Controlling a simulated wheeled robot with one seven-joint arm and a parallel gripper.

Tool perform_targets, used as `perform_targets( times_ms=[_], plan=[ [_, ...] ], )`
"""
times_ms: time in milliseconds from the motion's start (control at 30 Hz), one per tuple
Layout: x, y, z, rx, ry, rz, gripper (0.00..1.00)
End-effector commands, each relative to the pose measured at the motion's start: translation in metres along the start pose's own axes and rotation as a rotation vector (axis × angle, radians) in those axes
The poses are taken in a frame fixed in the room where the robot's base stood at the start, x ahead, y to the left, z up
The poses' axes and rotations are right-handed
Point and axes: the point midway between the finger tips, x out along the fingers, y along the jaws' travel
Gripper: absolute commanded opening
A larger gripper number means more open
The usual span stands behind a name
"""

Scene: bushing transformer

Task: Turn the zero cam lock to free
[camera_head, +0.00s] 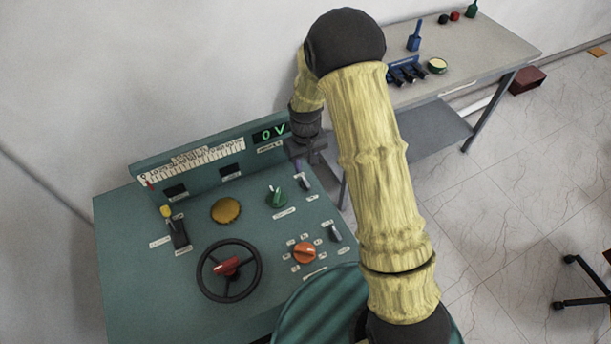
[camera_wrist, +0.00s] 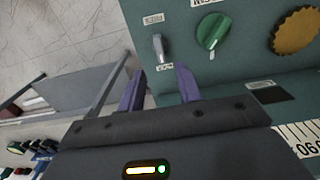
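The zero cam lock appears to be a small grey lever (camera_wrist: 157,47) on the green panel, with a label reading FREE at one end and a partly readable label at the other. It also shows in the head view (camera_head: 304,183), at the panel's right edge. My gripper (camera_wrist: 160,82) has two purple fingers spread apart with nothing between them. The lever lies just beyond the fingertips in the wrist view, roughly in line with the gap. In the head view my gripper (camera_head: 299,163) is over the panel's back right corner, near the lever; contact cannot be told.
A green knob (camera_head: 277,197) sits beside the lever. An orange knob (camera_head: 304,253), another grey lever (camera_head: 335,233), a handwheel (camera_head: 229,270) and a gold dome (camera_head: 226,211) share the panel. The display (camera_head: 270,133) reads 0 V. A side table (camera_head: 480,55) stands behind right.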

Motion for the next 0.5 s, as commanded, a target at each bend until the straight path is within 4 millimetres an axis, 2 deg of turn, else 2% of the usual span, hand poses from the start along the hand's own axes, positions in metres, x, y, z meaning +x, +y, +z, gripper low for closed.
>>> perform_targets(
  times_ms=[500],
  plan=[
    [0.069,0.0,0.0,0.001,-0.003,0.0,0.35]
  ],
)
